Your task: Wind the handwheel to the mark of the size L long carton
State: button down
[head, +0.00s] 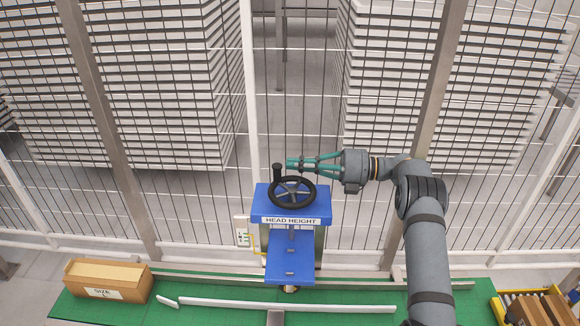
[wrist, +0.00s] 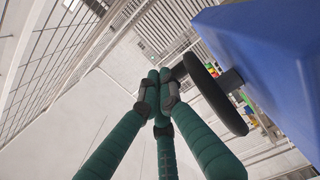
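The black handwheel (head: 292,192) is mounted on top of a blue housing labelled HEAD HEIGHT (head: 291,221). Its upright black knob (head: 278,173) stands at the rim's upper left. My gripper (head: 289,163) reaches in from the right, its green fingertips just right of the knob's top. In the wrist view, the fingertips (wrist: 156,82) are drawn together, with the dark knob (wrist: 179,71) beside and partly behind them; contact is unclear. A white plate with small dark marks (head: 242,232) hangs left of the housing, too small to read. A brown carton labelled SIZE (head: 108,281) lies at the lower left; its size letter is unclear.
A green conveyor bed (head: 215,318) with a white rail (head: 290,305) runs along the front. A wire fence stands behind, with stacked pallets (head: 165,80) beyond it. More brown boxes (head: 535,309) sit at the lower right.

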jog(key=d, duration=1)
jog(key=shift+d+f, duration=0.3)
jog(key=a, duration=1.1)
jog(key=shift+s+a+r, duration=0.1)
jog(key=shift+a, duration=0.15)
jog(key=shift+r, duration=0.1)
